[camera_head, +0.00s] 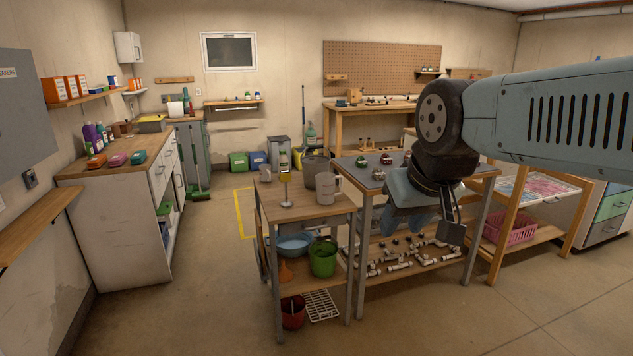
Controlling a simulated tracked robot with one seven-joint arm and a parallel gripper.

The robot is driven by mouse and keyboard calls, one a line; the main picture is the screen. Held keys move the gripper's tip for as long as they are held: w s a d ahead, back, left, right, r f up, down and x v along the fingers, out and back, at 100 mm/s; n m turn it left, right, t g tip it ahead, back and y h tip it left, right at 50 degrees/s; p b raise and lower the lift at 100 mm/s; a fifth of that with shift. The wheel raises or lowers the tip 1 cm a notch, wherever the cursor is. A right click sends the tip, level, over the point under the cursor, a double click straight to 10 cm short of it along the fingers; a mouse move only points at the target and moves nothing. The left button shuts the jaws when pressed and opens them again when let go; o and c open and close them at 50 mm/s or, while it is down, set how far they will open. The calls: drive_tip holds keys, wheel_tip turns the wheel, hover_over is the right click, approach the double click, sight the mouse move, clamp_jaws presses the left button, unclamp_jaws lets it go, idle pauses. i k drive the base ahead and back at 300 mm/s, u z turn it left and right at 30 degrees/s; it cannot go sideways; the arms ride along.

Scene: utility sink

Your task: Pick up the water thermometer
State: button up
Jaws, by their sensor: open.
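A small upright item with a yellow top, thin stem and pale round base (286,190) stands on the wooden top of the small cart (306,211). It may be the water thermometer, but it is too small to be sure. My gripper (428,232) points downward in front of the grey-topped table, to the right of the cart and well apart from this item. Its jaws are open, and I see nothing between them. One finger shows clearly at the right; the other is partly hidden by the gripper body.
A grey jug (328,186) stands beside the yellow-topped item. The cart's lower shelf holds a green bucket (322,258) and a blue basin (294,245). The grey-topped table (352,172) adjoins at right, with pipe fittings below. Open floor (190,290) lies left of the cart.

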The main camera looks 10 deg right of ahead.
sight(285, 175)
drive_tip(key=z, duration=0.15)
drive_tip(key=i, duration=1)
drive_tip(key=u, duration=2.5)
drive_tip(key=k, duration=0.7)
drive_tip(key=z, duration=0.9)
